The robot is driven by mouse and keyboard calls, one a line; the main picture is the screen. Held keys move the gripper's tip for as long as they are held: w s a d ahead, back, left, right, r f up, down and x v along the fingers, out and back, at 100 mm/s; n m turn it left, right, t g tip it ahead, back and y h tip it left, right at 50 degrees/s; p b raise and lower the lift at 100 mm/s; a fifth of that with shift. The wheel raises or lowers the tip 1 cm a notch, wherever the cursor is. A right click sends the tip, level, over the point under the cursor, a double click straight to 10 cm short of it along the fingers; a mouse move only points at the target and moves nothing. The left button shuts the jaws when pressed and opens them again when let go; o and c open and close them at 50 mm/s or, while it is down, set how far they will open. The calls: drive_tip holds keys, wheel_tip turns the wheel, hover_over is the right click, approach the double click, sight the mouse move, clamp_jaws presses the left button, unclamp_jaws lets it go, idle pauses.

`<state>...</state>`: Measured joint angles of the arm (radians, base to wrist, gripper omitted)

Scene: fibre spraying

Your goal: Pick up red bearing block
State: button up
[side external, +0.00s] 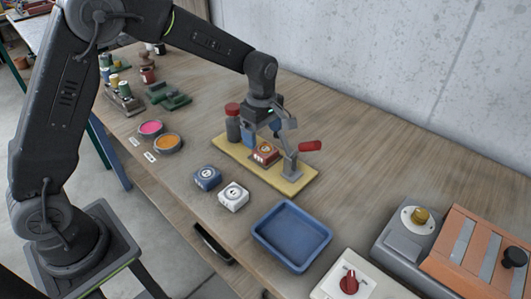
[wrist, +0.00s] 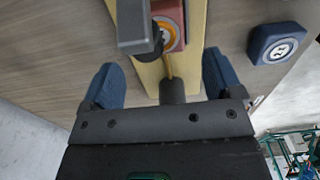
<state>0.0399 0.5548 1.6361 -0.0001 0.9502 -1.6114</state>
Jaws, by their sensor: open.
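The red bearing block (side external: 265,153) sits on a yellow base board (side external: 222,146), with an orange ring around a pale centre on its top. In the wrist view the block (wrist: 175,14) is at the top edge, partly cut off and partly hidden by a grey clamp arm (wrist: 131,28). My gripper (side external: 263,137) is just above and close to the block in the side view. Its blue fingers are apart and empty in the wrist view (wrist: 163,80), with the block beyond them, not between them. I cannot tell whether a finger touches anything.
A toggle clamp (side external: 290,166) with a red handle (side external: 310,146) stands on the board beside the block. A grey cylinder with a red top (side external: 233,124) is at the other end. Blue (side external: 207,178) and white (side external: 233,196) blocks and a blue tray (side external: 291,236) lie in front.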

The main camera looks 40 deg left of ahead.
sight(263, 147)
wheel_tip(263, 147, down, 5)
drive_tip(key=shift+s+d+f, duration=0.1)
idle(0.3)
drive_tip(key=c, duration=1.3)
drive_tip(key=shift+o, duration=0.2)
